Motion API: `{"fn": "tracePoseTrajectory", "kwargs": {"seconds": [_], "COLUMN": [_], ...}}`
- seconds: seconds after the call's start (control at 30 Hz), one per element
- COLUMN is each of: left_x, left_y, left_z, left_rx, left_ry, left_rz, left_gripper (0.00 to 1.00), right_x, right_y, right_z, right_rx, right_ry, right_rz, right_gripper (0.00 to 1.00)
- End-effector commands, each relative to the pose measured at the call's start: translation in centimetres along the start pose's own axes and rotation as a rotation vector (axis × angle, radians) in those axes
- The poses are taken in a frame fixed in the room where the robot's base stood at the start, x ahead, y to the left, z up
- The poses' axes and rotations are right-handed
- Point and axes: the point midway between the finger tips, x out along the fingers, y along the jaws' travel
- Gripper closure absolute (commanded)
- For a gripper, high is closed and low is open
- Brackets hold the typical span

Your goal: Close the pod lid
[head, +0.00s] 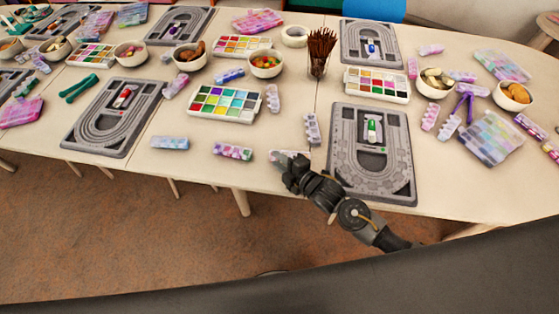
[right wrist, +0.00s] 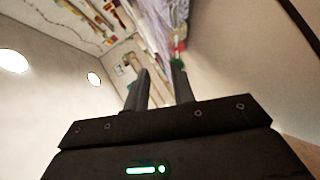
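Several small pod boxes lie along the table's near edge. A bluish-purple one (head: 169,142) and a pink-and-green one (head: 232,151) lie left of my right gripper. A pale grey one (head: 311,127) lies beside the bead board, beyond the gripper. My right gripper (head: 284,157) is at the near table edge, over a small pale thing that it mostly hides. I cannot tell whether it touches it or whether any lid is raised. In the right wrist view my fingers (right wrist: 160,88) stand apart with nothing clearly held between them. My left gripper is not in view.
A grey bead board (head: 341,178) lies right of the gripper. A bead tray (head: 223,119), a brush cup (head: 318,66) and bowls (head: 266,74) stand farther back. A clear case (head: 491,140) lies at right. The table between the near pod boxes is bare.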

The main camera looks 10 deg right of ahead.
Motion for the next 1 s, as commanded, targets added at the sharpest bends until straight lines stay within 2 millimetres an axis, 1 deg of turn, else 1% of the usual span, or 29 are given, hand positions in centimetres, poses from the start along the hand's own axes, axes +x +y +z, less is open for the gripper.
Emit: {"fn": "tracePoseTrajectory", "kwargs": {"seconds": [0.07, 0.17, 0.4, 0.5, 0.6, 0.77, 1.0], "left_x": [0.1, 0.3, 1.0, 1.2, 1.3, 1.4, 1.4], "left_y": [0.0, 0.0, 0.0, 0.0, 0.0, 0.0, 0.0], "left_z": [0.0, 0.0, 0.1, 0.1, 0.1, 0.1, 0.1], "left_rx": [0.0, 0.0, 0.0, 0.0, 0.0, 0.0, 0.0], "left_ry": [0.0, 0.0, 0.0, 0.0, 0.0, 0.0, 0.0], "left_rz": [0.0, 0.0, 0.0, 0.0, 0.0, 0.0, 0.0], "left_gripper": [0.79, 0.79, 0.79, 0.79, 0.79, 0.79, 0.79], "right_x": [-0.6, -2.1, -7.0, -8.6, -9.8, -10.6, -10.7], "right_y": [-0.1, -0.2, -0.3, -0.2, -0.2, -0.1, 0.0], "right_z": [0.1, 0.1, 0.1, 0.1, 0.0, 0.0, 0.0], "right_rx": [0.0, 0.0, -0.001, 0.0, 0.0, 0.0, 0.0], "right_ry": [-0.001, 0.0, 0.0, -0.001, 0.0, 0.0, 0.0], "right_rz": [-0.001, -0.001, -0.002, -0.002, -0.002, -0.001, -0.001], "right_gripper": [0.75, 0.75, 0.75, 0.75, 0.75, 0.75, 0.75]}}
